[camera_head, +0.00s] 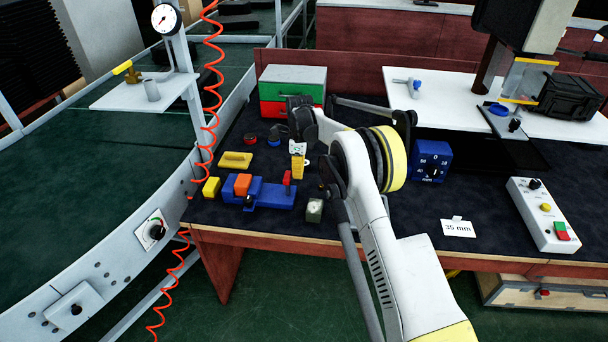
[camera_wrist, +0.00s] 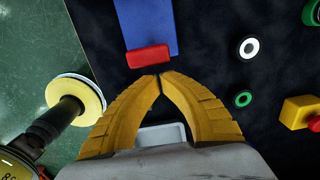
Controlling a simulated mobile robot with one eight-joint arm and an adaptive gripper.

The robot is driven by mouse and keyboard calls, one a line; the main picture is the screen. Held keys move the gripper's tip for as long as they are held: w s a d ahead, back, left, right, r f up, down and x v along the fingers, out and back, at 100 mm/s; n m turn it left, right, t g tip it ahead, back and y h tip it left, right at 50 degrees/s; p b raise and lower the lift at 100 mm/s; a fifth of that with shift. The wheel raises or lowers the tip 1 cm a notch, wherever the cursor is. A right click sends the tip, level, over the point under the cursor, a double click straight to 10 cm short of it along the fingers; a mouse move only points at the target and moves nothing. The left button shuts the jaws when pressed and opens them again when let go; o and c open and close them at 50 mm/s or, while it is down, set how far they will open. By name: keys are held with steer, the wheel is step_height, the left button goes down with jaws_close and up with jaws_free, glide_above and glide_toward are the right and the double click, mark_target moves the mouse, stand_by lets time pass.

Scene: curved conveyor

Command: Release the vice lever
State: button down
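The blue vice (camera_head: 270,196) lies near the front left of the dark bench mat, with an orange block (camera_head: 243,184) at its left part. Its red lever (camera_head: 287,178) stands up near the right end. In the wrist view the red lever (camera_wrist: 148,57) is a short bar across the end of the blue vice body (camera_wrist: 147,25). My gripper (camera_head: 298,175) points down close to the lever. In the wrist view its yellow fingertips (camera_wrist: 160,77) meet just short of the lever, with nothing visible between them. Whether they touch the lever I cannot tell.
A green-and-red drawer box (camera_head: 292,90) stands behind. A blue dial box (camera_head: 432,160) and a button panel (camera_head: 544,214) are to the right. The curved conveyor (camera_head: 100,260) runs along the left.

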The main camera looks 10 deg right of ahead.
steer(key=shift+w+a+r, duration=0.15)
steer(key=shift+a+r, duration=0.05)
steer(key=shift+a, duration=0.3)
stand_by(0.4)
